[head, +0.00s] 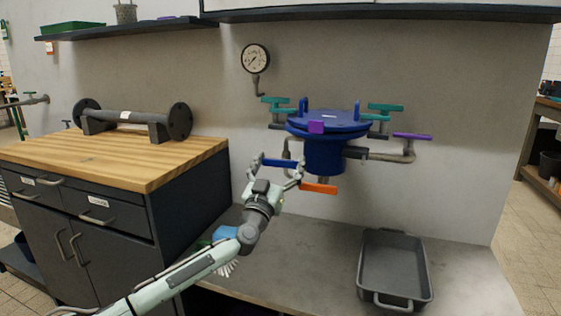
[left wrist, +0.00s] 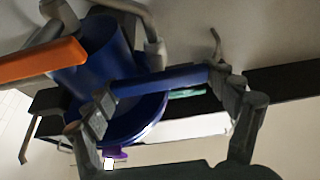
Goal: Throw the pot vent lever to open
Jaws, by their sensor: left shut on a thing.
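The pot (head: 325,150) is a dark blue vessel with a flanged lid, mounted at the wall in the head view. It also shows in the left wrist view (left wrist: 92,55). A blue lever (head: 279,163) sits at its left side and lies roughly level. My left gripper (head: 277,165) is shut on this lever, one finger at each end of it. In the left wrist view the blue lever (left wrist: 160,81) spans between the fingers. No readable label shows which lever is the vent. My right gripper is not in view.
An orange lever (head: 319,188) is close right of my gripper. Teal levers (head: 277,105) and a purple lever (head: 412,136) surround the pot. A gauge (head: 256,59) hangs above. A grey tray (head: 394,268) and a brush (head: 227,268) lie below; a wooden-topped cabinet (head: 110,155) stands left.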

